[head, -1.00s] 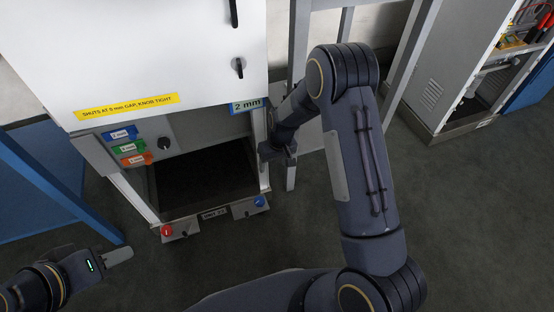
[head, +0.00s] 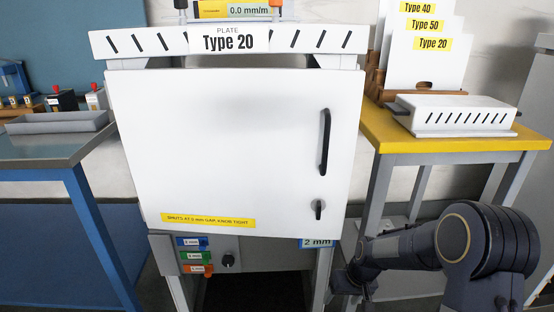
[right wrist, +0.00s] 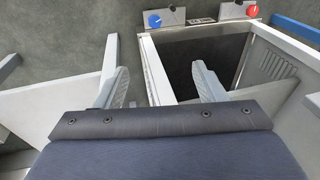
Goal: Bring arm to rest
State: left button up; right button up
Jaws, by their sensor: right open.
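My right arm comes in at the lower right of the head view, with its elbow high and its forearm pointing left. My right gripper (head: 350,288) is beside the dispenser's right front leg, low and just under the blue 2 mm label (head: 317,243). In the right wrist view the two fingers of the right gripper (right wrist: 160,82) are spread apart with nothing held between them. The white dispenser door (head: 225,150) looks shut. My left gripper is in neither view now.
The dispenser's open lower bay (right wrist: 210,65) lies close to the right gripper. A yellow-topped table (head: 470,144) with a slotted white plate (head: 460,112) stands at right. A blue-framed bench (head: 40,150) with a grey tray (head: 58,121) stands at left.

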jog(key=s+d+r+m+t+y, duration=0.1)
jog(key=s+r, duration=0.4)
jog(key=r, duration=0.3)
jog(key=s+d+r+t+y, duration=0.1)
jog(key=s+d+r, duration=0.1)
jog(key=s+r, duration=0.45)
jog(key=s+a+r+m+t, duration=0.1)
jog(key=s+r, duration=0.2)
jog(key=s, duration=0.5)
jog(key=s+r+t, duration=0.1)
jog(key=s+r, duration=0.1)
jog(key=s, duration=0.6)
notch_tip(320, 180, up, 29)
jog(key=p, duration=2.8)
jog(key=shift+w+a+f, duration=0.2)
jog(key=shift+w, duration=0.05)
